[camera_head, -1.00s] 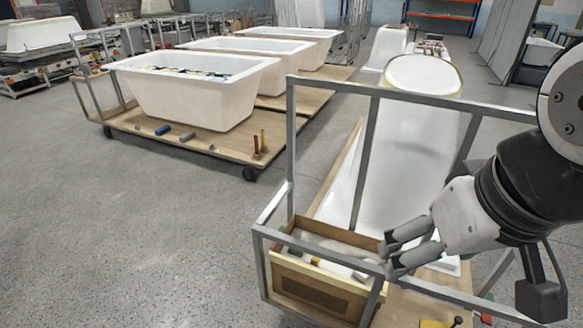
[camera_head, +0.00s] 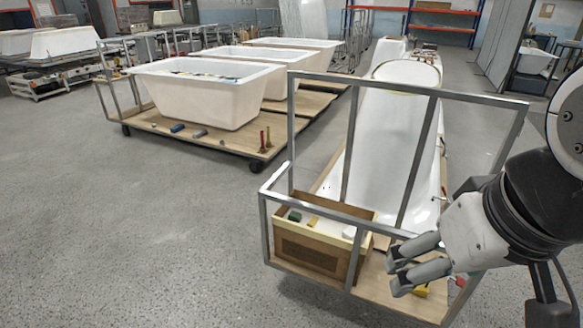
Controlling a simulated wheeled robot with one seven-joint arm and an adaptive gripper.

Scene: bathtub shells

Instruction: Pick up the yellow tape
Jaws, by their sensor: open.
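A small yellow object (camera_head: 421,291) lies on the wooden deck of the near cart, just below my gripper's fingers. It is partly hidden, and I cannot tell whether it is the tape. Another small yellow item (camera_head: 313,220) lies inside the wooden box on the same cart. My gripper (camera_head: 394,271) is at the right, its fingers pointing left. It is open and empty, in front of the cart's frame and to the right of the box.
The wooden box (camera_head: 283,262) also holds a green item (camera_head: 295,216) and white material. Grey metal rails (camera_head: 352,80) rise around the cart, with a white tub shell (camera_head: 382,150) behind them. Another cart (camera_head: 150,123) carries white tubs. The floor at left is clear.

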